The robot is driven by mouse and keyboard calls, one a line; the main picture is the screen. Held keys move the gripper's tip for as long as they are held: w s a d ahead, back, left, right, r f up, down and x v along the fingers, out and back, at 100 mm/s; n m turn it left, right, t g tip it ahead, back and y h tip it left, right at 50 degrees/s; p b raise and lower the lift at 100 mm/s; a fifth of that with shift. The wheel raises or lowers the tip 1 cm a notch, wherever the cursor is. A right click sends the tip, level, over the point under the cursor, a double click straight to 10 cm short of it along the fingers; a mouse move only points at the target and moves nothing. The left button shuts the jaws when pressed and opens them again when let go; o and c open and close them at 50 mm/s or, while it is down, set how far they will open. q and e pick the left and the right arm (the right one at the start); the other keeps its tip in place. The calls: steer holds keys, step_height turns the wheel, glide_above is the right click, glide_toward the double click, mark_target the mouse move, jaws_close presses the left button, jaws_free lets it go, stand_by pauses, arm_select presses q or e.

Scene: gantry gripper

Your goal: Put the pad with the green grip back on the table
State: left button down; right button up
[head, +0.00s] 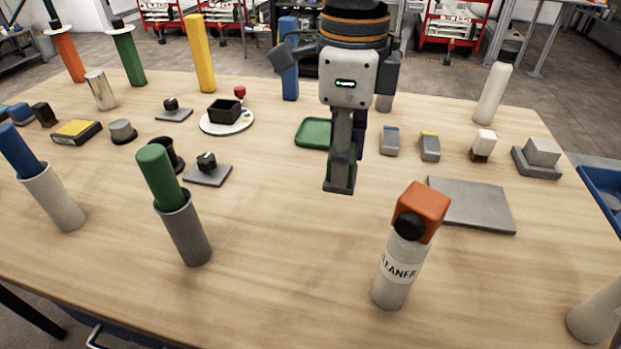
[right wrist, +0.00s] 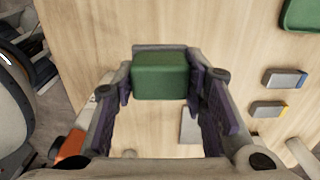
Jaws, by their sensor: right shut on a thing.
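The pad with the green grip (head: 338,187) is in my right gripper (head: 343,158). In the head view the gripper comes down from above, and the pad's grey base shows below the fingers, with green between them. The right wrist view shows the green grip (right wrist: 159,76) between the two fingers, with a grey edge around it. The fingers are shut on it. The pad is over the middle of the wooden table (head: 270,270); I cannot tell whether its base touches the wood. My left gripper is not in view.
A green tray (head: 312,133) lies just left of the gripper. Blue-topped (head: 390,140) and yellow-topped (head: 429,147) grey pads stand to its right. A grey plate (head: 470,205) and an orange-topped cleaner bottle (head: 395,272) are nearer. Bare table lies in front of the pad.

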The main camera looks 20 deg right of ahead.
steer(key=w+f, duration=0.4)
steer(key=w, duration=0.1)
steer(key=w+d+f, duration=0.1)
steer(key=w+f, duration=0.2)
steer(key=shift+b, duration=0.35)
steer(key=shift+w+d+f, duration=0.1)
steer(key=shift+w+f, duration=0.15)
steer(key=shift+f, duration=0.7)
steer(key=shift+w+f, duration=0.2)
steer(key=shift+f, duration=0.75)
steer(key=shift+f, duration=0.1)
steer(key=o, duration=1.2)
step_height(320, 180, up, 12)
